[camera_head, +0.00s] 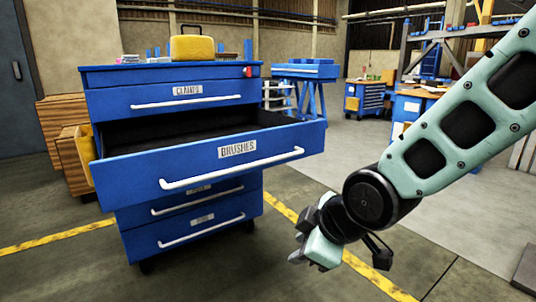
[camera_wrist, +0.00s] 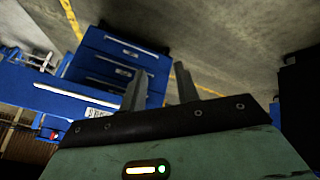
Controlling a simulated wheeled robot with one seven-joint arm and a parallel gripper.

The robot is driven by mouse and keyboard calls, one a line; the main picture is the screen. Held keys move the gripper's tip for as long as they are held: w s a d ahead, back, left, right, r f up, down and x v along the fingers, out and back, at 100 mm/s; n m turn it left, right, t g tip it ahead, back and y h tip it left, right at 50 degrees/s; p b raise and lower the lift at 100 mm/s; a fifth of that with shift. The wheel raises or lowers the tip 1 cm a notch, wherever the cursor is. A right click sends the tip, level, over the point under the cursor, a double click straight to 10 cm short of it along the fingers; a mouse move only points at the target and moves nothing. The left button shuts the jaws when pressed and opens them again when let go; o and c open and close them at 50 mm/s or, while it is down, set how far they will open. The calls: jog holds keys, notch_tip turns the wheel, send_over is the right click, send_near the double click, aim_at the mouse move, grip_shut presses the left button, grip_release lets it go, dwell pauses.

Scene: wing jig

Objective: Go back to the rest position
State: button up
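My gripper (camera_head: 298,248) hangs to the right of the blue tool cabinet, in front of the lower drawers and apart from them. In the wrist view its two fingers (camera_wrist: 160,84) stand apart with nothing between them, so it is open. The drawer labelled BRUSHES (camera_head: 237,150) is pulled out and its visible inside looks dark and empty. The drawer labelled CLAMPS (camera_head: 215,90) above it is shut, as are the lower drawers (camera_head: 200,232). The cabinet also shows, turned over, in the wrist view (camera_wrist: 110,62).
A yellow case (camera_head: 192,48) stands on the cabinet top. Wooden crates (camera_head: 60,120) are at its left. A blue workbench (camera_head: 305,72) and another blue drawer cabinet (camera_head: 365,98) stand farther back. Open floor (camera_head: 345,150) with a yellow line lies right of the cabinet.

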jog(key=s+d+f+m+g+h, duration=0.1)
jog(key=s+d+m+g+h, duration=0.2)
jog(key=s, duration=0.7)
jog(key=s+d+m+g+h, duration=0.1)
jog(key=s+d+m+g, duration=0.3)
jog(key=s, duration=0.5)
notch_tip(320, 180, up, 29)
jog(key=t+p, duration=0.1)
jog(key=p, duration=2.8)
jog(key=shift+s+d+r, duration=0.15)
jog(key=shift+s+d, duration=0.05)
jog(key=shift+d, duration=0.2)
